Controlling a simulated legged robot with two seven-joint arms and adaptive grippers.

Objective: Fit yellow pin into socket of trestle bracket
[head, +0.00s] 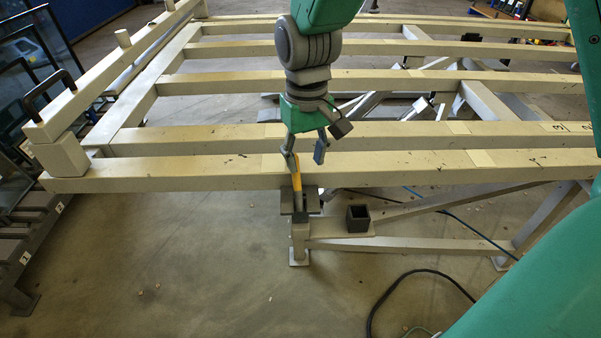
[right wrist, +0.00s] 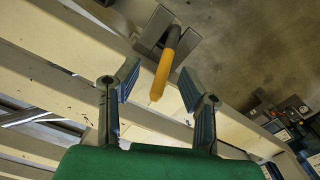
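The pin (head: 296,178) has a yellow upper part and a grey lower part. It stands slightly tilted at a grey bracket (head: 314,205) on the trestle's front leg; I cannot tell how deep its lower end sits. A dark, square, open-topped socket (head: 358,217) is just right of it on the trestle. My right gripper (head: 305,158) is above the pin, pointing down. In the right wrist view, its two fingers (right wrist: 158,84) are spread, with the pin's yellow end (right wrist: 162,72) between the tips, apart from both. My left gripper is not in view.
A large beige slatted frame (head: 420,172) lies behind the bracket, with its front beam close to the gripper. Dark racks (head: 30,225) stand at the left. A black cable (head: 400,282) lies on the floor. The floor in front is mostly clear.

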